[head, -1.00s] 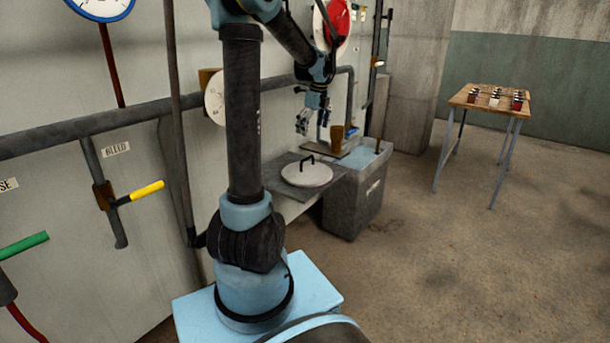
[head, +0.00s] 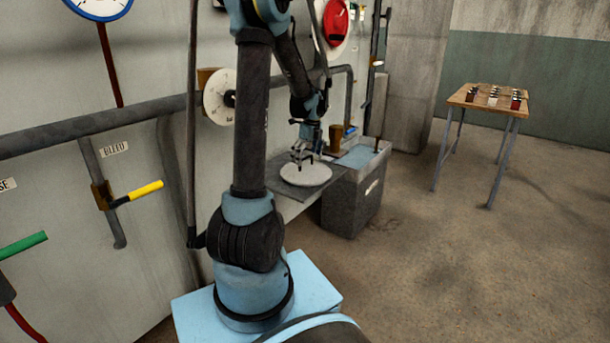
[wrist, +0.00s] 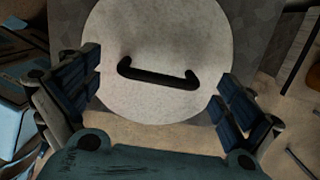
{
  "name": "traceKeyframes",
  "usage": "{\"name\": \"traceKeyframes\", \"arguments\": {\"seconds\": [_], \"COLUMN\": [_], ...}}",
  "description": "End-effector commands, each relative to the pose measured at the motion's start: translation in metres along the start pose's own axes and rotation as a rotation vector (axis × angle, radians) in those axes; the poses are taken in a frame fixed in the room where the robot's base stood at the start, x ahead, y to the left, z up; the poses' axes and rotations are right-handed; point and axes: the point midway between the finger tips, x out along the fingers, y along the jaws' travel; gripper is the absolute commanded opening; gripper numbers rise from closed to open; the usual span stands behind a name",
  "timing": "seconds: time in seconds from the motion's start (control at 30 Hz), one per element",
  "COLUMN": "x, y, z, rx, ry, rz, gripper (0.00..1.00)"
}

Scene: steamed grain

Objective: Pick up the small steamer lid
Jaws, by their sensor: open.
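The small steamer lid (head: 314,176) is a pale round disc with a dark bar handle, lying on a grey shelf (head: 281,184) by the wall. In the wrist view the lid (wrist: 150,45) fills the upper middle, and its black handle (wrist: 158,75) runs across between my fingers. My gripper (head: 305,162) is just above the lid, pointing down. In the wrist view my gripper (wrist: 160,95) is open, with one finger on each side of the handle and apart from it. In the head view the gripper partly hides the handle.
A grey bin (head: 352,200) stands right of the shelf. A brown cup (head: 336,138) is behind the gripper. Wall pipes (head: 90,132) and a yellow-handled lever (head: 146,190) are at left. A wooden table (head: 470,97) with small items stands far right; the floor between is clear.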

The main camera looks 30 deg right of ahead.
Motion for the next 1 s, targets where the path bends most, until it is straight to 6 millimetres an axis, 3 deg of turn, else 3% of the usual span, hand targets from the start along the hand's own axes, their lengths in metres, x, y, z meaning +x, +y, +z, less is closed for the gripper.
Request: {"name": "traceKeyframes", "arguments": {"seconds": [0.2, 0.47, 0.5, 0.77, 1.0], "x": [0.022, 0.025, 0.025, 0.025, 0.024], "y": [0.000, 0.000, 0.000, -0.001, -0.001], "z": [0.000, -0.001, -0.001, -0.001, -0.002], "rx": [-0.001, 0.000, 0.000, 0.002, 0.002], "ry": [0.000, 0.000, 0.000, 0.000, 0.000], "rz": [0.000, 0.000, 0.000, 0.000, 0.000], "gripper": [0.99, 0.99, 0.97, 0.38, 0.36]}}
